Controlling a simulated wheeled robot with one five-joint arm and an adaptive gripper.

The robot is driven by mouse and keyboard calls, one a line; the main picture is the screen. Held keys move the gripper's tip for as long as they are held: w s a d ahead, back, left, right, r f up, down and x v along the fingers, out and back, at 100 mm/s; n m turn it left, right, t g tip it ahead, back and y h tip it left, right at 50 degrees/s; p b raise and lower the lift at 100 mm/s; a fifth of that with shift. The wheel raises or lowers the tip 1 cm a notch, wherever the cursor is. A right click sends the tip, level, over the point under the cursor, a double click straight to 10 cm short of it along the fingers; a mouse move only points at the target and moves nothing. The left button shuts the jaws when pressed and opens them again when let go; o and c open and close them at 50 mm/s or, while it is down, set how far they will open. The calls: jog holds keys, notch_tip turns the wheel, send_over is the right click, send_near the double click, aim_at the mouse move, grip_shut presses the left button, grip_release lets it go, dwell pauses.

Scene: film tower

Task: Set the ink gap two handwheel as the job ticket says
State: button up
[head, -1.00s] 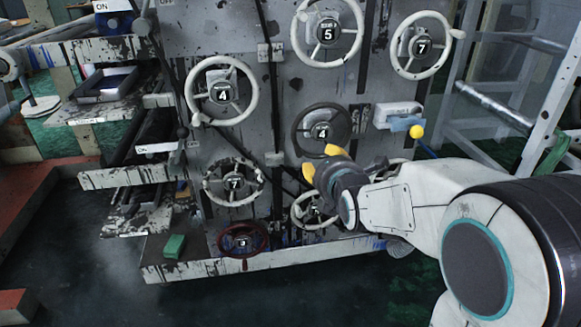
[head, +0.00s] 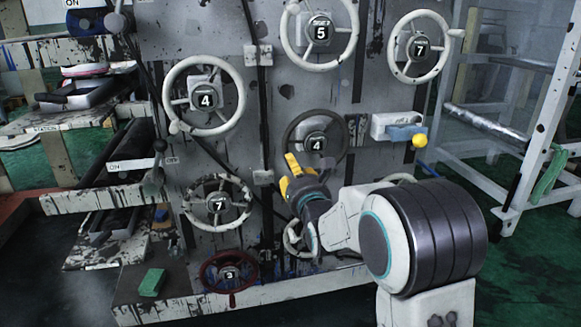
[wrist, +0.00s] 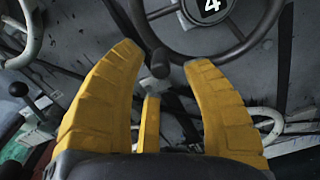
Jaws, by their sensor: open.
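Several handwheels with number plates sit on the grey machine panel (head: 200,150); I cannot read which is ink gap two. My gripper (head: 288,172), with yellow fingers, is open just below and left of a dark handwheel (head: 288,138) whose plate reads 4. In the wrist view, my gripper (wrist: 163,57) points at that dark handwheel (wrist: 235,48), and its dark knob (wrist: 160,64) shows between the fingertips; I cannot tell whether they touch it. The job ticket is not recognisable in view.
White handwheels reading 4 (head: 168,100), 5 (head: 284,45) and 7 (head: 393,48) surround it. A worn wheel reading 7 (head: 188,213) and a red wheel (head: 205,278) sit lower. A yellow-ended lever (head: 420,141) juts out at right.

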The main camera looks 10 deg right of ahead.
jog(key=shift+w+b, duration=0.3)
jog(key=shift+w, duration=1.8)
grip_shut()
